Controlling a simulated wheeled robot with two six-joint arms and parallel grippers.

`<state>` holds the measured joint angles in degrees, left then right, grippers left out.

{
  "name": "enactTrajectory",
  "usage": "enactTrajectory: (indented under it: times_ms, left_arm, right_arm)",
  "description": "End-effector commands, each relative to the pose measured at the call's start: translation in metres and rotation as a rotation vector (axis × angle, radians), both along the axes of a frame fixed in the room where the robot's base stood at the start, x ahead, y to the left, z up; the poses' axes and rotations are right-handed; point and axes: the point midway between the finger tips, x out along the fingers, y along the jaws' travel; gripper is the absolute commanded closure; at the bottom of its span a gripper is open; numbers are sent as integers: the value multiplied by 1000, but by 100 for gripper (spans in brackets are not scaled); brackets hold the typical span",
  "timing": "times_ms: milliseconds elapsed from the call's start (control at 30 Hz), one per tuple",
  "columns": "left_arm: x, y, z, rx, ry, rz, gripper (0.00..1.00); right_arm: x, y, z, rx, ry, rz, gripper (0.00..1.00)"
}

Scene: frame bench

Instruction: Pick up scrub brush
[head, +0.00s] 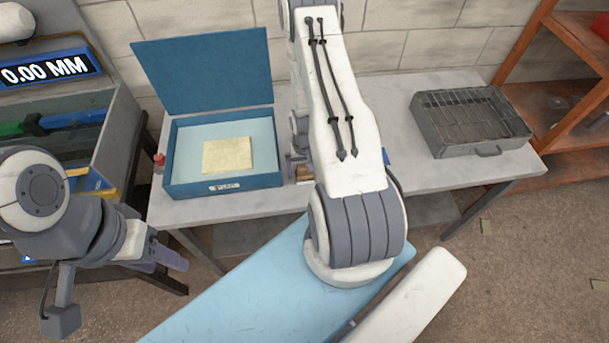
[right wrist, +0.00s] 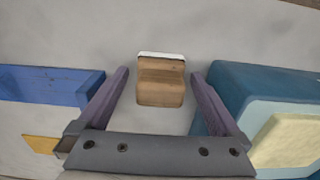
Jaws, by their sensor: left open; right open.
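The scrub brush (right wrist: 161,85) has a brown wooden body and a white strip along its far edge. It lies on the grey table, and in the head view a small part of the brush (head: 302,173) shows beside my right arm. My right gripper (right wrist: 159,82) is open, its two purple fingers on either side of the brush with gaps, not gripping it. In the head view my right arm hides most of that gripper. My left gripper (head: 171,258) is open and empty, low at the left, away from the table top.
An open blue box (head: 224,182) with a pale yellow pad (head: 227,155) stands left of the brush. A blue object (right wrist: 45,85) lies on its other side. A grey wire-topped tray (head: 470,120) sits at the table's right. A light blue surface (head: 235,290) is in front.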

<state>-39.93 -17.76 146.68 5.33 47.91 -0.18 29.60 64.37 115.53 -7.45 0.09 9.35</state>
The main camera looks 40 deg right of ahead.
Motion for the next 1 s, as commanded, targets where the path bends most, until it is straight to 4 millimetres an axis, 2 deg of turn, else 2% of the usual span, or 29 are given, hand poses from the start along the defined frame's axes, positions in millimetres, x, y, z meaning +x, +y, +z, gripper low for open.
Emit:
enactTrajectory:
  times_ms: [67,333,467,500,600,833,1000]
  left_arm:
    - [0,0,-8,0,0,1,50]
    - [0,0,-6,0,0,1,50]
    - [0,0,-6,0,0,1,50]
    - [0,0,-6,0,0,1,50]
    - [0,0,-6,0,0,1,50]
    - [0,0,-5,0,0,1,50]
    - [0,0,5,0,0,0,50]
  right_arm:
    - [0,0,-9,0,0,0,0]
    - [0,0,-8,0,0,0,0]
    - [0,0,-8,0,0,0,50]
    - [0,0,-8,0,0,0,65]
    - [0,0,-8,0,0,0,96]
    - [0,0,-6,0,0,0,96]
    - [0,0,6,-1,-1,0,96]
